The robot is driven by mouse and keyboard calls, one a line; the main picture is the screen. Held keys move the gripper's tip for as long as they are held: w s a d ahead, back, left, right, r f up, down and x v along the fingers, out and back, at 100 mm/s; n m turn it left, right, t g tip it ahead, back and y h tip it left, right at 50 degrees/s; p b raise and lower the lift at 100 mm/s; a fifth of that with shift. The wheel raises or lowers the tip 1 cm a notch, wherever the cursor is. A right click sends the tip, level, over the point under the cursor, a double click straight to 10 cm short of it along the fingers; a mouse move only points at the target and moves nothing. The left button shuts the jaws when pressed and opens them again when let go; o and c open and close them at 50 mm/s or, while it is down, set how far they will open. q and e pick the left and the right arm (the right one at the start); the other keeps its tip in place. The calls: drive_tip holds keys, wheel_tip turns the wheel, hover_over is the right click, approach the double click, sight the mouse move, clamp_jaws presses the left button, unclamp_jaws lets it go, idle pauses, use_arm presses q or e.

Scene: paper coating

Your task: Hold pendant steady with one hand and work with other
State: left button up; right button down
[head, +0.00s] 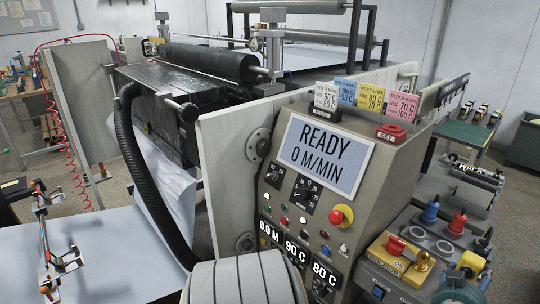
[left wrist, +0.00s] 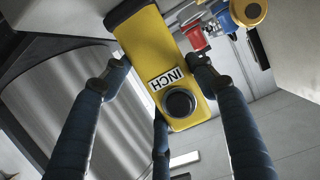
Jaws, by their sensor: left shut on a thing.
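In the left wrist view, a yellow pendant (left wrist: 167,57) with a white INCH label and a round black button (left wrist: 179,103) lies between the fingers of my left gripper (left wrist: 160,72). The dark, blue-sleeved fingers press on its two sides, so the gripper is shut on it. The button faces the wrist camera. I cannot make out the pendant or the left fingers clearly in the head view. My right gripper is in neither view.
The coating machine's control console (head: 330,185) has a READY 0 M/MIN display and a red emergency button (head: 341,215). A black corrugated hose (head: 149,180) curves down left of it. A yellow isolator box (head: 398,262) stands at lower right. White paper (head: 120,262) spreads at lower left.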

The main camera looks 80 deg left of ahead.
use_arm(q)
drive_tip(key=shift+f, duration=0.15)
idle(0.6)
drive_tip(key=o, duration=1.4)
drive_tip(key=shift+c, duration=0.2)
